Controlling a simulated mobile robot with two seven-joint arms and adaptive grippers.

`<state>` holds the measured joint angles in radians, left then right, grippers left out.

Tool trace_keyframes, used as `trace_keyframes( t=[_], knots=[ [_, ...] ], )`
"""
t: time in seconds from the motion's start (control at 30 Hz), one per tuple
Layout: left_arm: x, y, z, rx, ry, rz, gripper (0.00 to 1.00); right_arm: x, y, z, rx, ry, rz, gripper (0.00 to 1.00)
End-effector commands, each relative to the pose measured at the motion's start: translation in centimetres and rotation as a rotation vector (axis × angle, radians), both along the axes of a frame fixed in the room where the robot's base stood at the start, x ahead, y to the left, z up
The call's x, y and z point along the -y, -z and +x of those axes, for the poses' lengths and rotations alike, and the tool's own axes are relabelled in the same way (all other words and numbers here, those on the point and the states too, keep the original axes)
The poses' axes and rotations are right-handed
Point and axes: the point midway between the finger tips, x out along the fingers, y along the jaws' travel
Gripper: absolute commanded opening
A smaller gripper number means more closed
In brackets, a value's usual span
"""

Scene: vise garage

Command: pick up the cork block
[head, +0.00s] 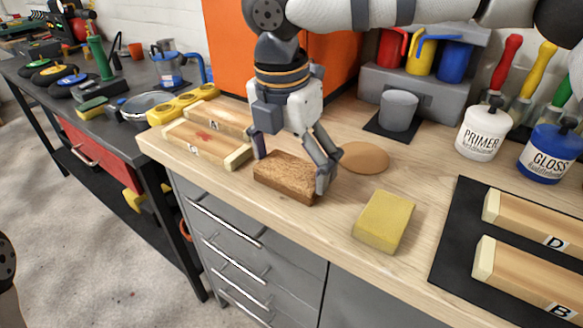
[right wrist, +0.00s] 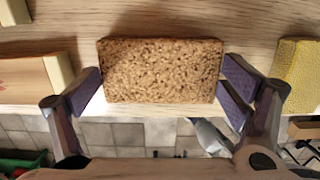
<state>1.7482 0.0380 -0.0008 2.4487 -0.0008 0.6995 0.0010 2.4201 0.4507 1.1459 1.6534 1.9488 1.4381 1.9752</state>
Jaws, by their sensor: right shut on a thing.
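The cork block (head: 285,178) is a brown speckled rectangular block near the front edge of the wooden workbench. My right gripper (head: 292,172) comes down over it from above, with one finger at each short end. In the right wrist view the cork block (right wrist: 161,70) lies between the purple finger pads of the gripper (right wrist: 160,88), which is shut on its ends. The block looks level; I cannot tell whether it is clear of the bench top. My left gripper does not show.
A yellow sponge-like block (head: 384,221) lies to the right. Wooden blocks (head: 207,143) lie to the left, and a round cork-coloured disc (head: 364,158) behind. Blocks marked D and B lie on a black mat (head: 452,243). Primer (head: 483,132) and gloss (head: 550,151) bottles stand at the back right.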

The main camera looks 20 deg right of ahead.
Motion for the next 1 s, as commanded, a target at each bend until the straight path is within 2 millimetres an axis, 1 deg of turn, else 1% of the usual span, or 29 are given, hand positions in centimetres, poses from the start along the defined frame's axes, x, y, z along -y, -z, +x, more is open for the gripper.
trace_keyframes(
  t=[0.07, 0.17, 0.23, 0.47, 0.5, 0.6, 0.7, 0.83, 1.0],
  knots=[
    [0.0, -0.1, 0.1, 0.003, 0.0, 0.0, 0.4, 0.0, -0.5, 0.0, 0.001, 0.001, 0.0, 0.65],
    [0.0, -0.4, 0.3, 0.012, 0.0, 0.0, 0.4, 0.0, -1.9, 0.0, 0.004, 0.003, 0.0, 0.65],
    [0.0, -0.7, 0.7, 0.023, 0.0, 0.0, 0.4, 0.0, -3.7, 0.0, 0.009, 0.002, 0.002, 0.65],
    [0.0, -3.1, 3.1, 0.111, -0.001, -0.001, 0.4, -1.1, -10.5, -5.4, 0.023, -0.002, -0.001, 0.65],
    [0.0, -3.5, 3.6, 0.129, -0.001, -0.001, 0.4, -1.3, -11.0, -6.8, 0.022, -0.005, -0.003, 0.65],
    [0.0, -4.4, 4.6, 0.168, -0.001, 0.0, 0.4, -1.9, -12.1, -9.8, 0.022, -0.002, -0.003, 0.65],
    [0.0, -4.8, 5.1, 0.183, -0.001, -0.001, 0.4, -2.4, -12.7, -11.8, 0.015, -0.002, -0.002, 0.65],
    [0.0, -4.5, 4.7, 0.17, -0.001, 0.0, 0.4, -2.8, -12.8, -13.2, 0.001, 0.0, 0.0, 0.65],
    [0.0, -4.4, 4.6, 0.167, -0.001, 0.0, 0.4, -2.9, -12.9, -13.8, -0.001, 0.0, -0.001, 0.65]
  ],
)
